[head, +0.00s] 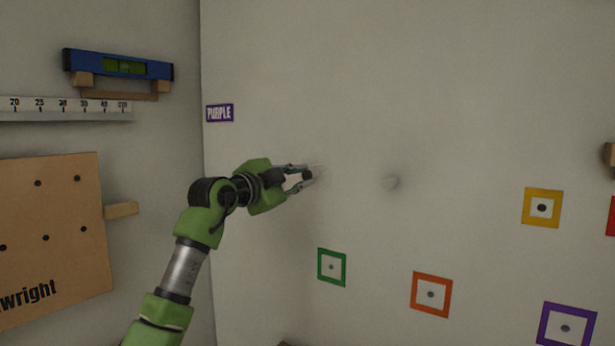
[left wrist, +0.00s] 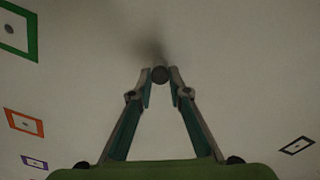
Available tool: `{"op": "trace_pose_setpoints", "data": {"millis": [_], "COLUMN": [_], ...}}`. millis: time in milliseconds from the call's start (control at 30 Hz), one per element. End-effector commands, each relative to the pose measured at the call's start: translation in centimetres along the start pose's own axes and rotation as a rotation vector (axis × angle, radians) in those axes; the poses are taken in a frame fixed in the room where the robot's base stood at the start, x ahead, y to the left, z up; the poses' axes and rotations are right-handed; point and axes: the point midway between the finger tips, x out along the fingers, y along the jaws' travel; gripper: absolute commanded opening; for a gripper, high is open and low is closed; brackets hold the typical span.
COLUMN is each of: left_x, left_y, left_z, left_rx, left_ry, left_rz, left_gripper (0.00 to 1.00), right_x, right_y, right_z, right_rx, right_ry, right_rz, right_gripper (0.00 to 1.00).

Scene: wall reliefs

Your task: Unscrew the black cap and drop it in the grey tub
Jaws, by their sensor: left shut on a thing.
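My left gripper (head: 310,173) reaches in from the left, with its fingertips close to the pale wall. It is shut on a small dark round thing, which I take for the black cap (left wrist: 160,74), between the fingertips in the left wrist view. In the head view the fingers partly hide the cap, and I cannot tell whether it is still joined to something on the wall. The grey tub does not show in either view. My right gripper is not in view.
A pale round knob (head: 390,181) is on the wall right of the gripper. Coloured square frames, green (head: 331,267), orange (head: 431,294) and yellow (head: 541,208), are lower and right. A pegboard (head: 55,230) and blue level (head: 118,65) are on the left wall.

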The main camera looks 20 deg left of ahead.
Motion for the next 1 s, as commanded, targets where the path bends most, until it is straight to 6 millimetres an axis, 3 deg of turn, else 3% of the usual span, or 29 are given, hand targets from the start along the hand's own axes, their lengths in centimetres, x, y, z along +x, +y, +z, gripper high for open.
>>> {"op": "trace_pose_setpoints", "data": {"millis": [167, 433, 767, 867, 1000], "left_x": [0.1, 0.0, 0.0, 0.0, 0.0], "left_y": [0.1, -0.1, 0.2, -0.1, -0.4], "left_z": [-0.1, -0.2, 0.0, -0.2, -0.5], "left_rx": [-0.059, -0.410, -0.451, -0.510, -0.711], "left_ry": [0.000, -0.001, -0.002, -0.002, -0.002], "left_rz": [0.003, 0.004, 0.003, 0.004, 0.006], "left_gripper": [0.03, 0.03, 0.03, 0.03, 0.03], "right_x": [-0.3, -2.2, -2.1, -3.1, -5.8], "right_y": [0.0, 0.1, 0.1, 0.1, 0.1], "right_z": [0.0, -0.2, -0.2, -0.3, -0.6], "right_rx": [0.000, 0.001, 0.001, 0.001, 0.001], "right_ry": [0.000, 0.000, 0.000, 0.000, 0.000], "right_rz": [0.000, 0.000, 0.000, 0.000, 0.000], "right_gripper": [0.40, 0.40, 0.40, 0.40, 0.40]}}
